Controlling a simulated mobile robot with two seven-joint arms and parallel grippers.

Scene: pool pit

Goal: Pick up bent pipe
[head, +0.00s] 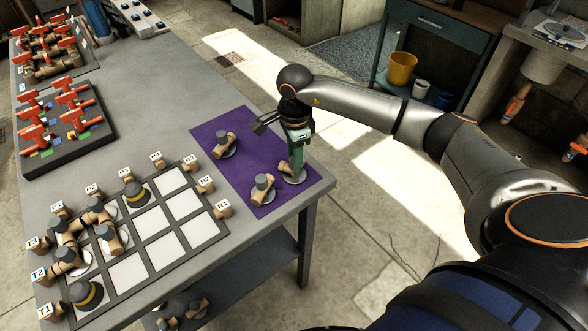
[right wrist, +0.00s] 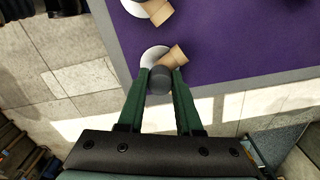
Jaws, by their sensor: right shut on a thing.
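My right gripper (head: 296,172) has its green fingers pointing down at the right edge of the purple mat (head: 243,120). In the right wrist view the fingers (right wrist: 158,84) are shut on the grey end of a bent pipe (right wrist: 173,57). Its tan end sticks out past them, and a white disc (right wrist: 148,56) lies beneath it. Two other bent pipes lie on the mat, one farther back (head: 221,148) and one nearer (head: 261,190). My left gripper is not in view.
A white-squared grid board (head: 128,268) with labelled blocks and several pipe pieces covers the near left of the table. Black trays (head: 70,150) with red tools stand behind it. The table's right edge (head: 322,186) is close to my right gripper.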

